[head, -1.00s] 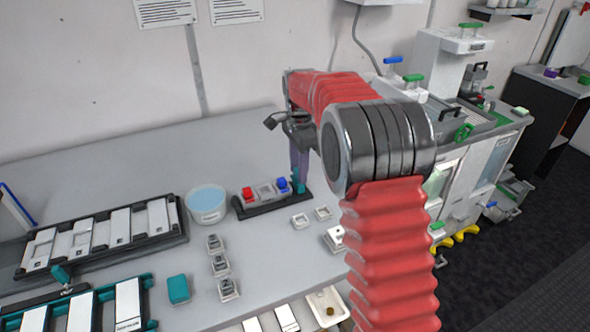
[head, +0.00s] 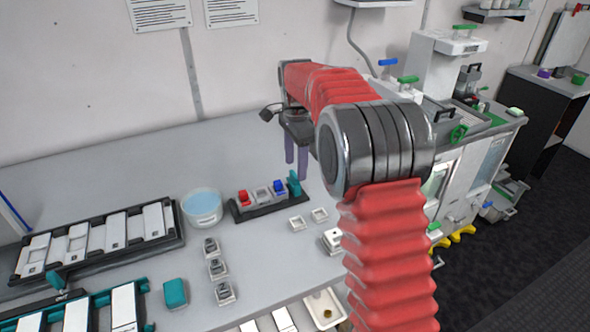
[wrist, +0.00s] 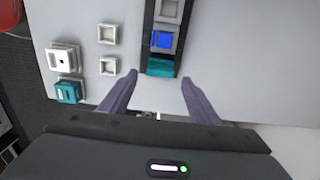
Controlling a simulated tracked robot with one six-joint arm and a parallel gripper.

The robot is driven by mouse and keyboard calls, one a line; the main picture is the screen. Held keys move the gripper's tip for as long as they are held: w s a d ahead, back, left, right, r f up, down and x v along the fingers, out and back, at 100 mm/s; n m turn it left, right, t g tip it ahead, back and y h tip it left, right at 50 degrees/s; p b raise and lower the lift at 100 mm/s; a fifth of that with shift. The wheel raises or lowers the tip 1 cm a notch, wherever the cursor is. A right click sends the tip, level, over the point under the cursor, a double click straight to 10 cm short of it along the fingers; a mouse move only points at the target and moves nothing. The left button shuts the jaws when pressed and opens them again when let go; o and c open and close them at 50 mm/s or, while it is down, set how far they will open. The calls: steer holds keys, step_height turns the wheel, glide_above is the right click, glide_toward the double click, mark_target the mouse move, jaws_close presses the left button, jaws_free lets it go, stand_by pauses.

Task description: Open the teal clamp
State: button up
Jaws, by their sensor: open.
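A teal clamp (head: 294,183) stands at the right end of a small black holder (head: 270,207) that carries a red block, a grey block and a blue block (head: 280,188). In the wrist view the clamp (wrist: 160,68) sits at the near end of the holder, next to the blue block. My gripper (head: 296,160) is open and empty, its purple fingers pointing down near the clamp. In the wrist view the fingers (wrist: 159,79) are spread on either side of the clamp's end. Neither finger visibly touches it there.
A tub of blue liquid (head: 202,207) stands left of the holder. Small white square pieces (head: 320,215) lie to its right. Black racks with white plates (head: 100,241) are at the left, one with another teal part (head: 55,281). A teal block (head: 175,293) lies in front.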

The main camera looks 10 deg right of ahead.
step_height(320, 180, up, 11)
stand_by(0.4)
steer(key=shift+f, duration=0.1)
steer(key=s+f+n, duration=0.3)
steer(key=f+n, duration=0.3)
steer(key=n, duration=0.2)
steer(key=s+a+r+n+t, duration=0.1)
steer(key=s+n+t, duration=0.4)
steer(key=s, duration=2.8)
steer(key=shift+s+a+n+t, duration=0.3)
steer(key=shift+a+n, duration=0.05)
steer(key=shift+n, duration=1.05)
steer(key=shift+r, duration=0.1)
